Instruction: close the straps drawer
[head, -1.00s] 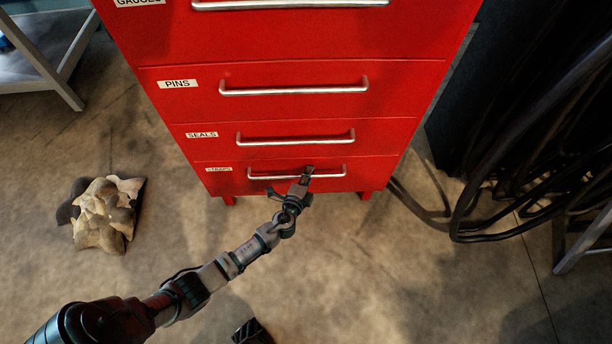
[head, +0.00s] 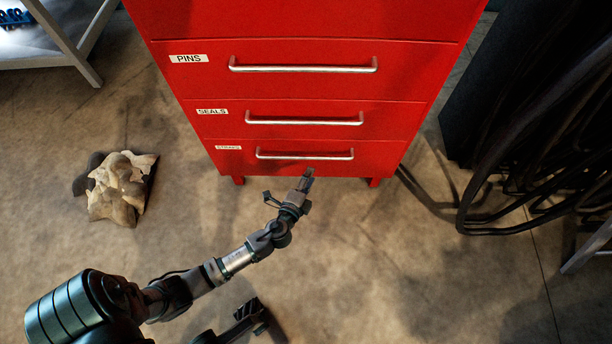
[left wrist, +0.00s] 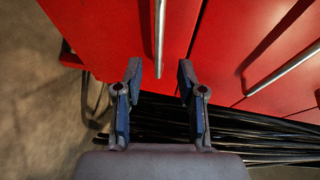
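The straps drawer (head: 235,160) is the lowest drawer of the red cabinet, with a small label and a silver bar handle (head: 305,155). Its front looks level with the drawers above, with no gap visible. My left gripper (head: 308,174) is just in front of and below this handle. In the left wrist view my left gripper (left wrist: 159,80) has its two fingers spread with nothing between them. The handle (left wrist: 159,35) lies beyond the fingertips, apart from them.
The seals drawer (head: 305,120) and pins drawer (head: 303,68) above look shut. Black cables (head: 540,160) hang at the right and reach the floor. A grey-legged table (head: 65,40) stands at back left.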

